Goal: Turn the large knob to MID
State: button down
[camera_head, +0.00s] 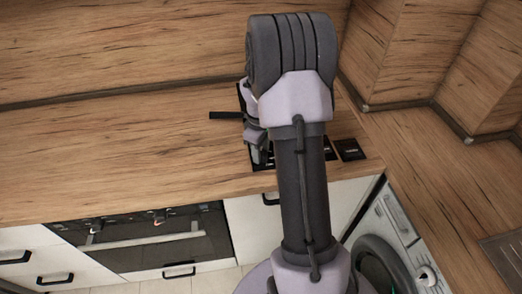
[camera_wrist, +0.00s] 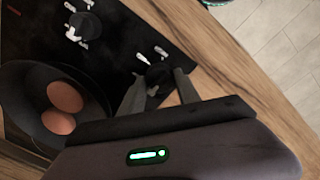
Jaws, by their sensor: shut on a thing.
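My gripper (camera_wrist: 160,88) is shut on a dark round knob (camera_wrist: 158,74) on the black hob panel (camera_wrist: 130,38) in the wrist view. One finger is on each side of the knob, which is partly hidden by them. White marks lie beside it, too small and blurred to read. A second dark knob (camera_wrist: 85,26), also with white marks, is farther up and left. I cannot tell for sure which knob is the larger.
A dark pan (camera_wrist: 25,85) with two brown egg-like things (camera_wrist: 62,110) is left of the gripper. In the head view, a small black plate (camera_head: 350,149) lies right of my arm. An oven (camera_head: 150,240) and a washing machine (camera_head: 395,225) are below. The left counter (camera_head: 110,145) is clear.

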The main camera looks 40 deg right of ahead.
jog(key=m, duration=0.9)
jog(key=shift+w+m, duration=0.1)
jog(key=shift+m, duration=0.2)
jog(key=m, duration=0.4)
jog(key=shift+d+m+g, duration=0.1)
jog(key=shift+m+g, duration=0.2)
jog(key=shift+m+b, duration=0.3)
jog(key=shift+m, duration=1.7)
jog(key=shift+r, duration=0.1)
jog(key=c, duration=0.9)
grip_release()
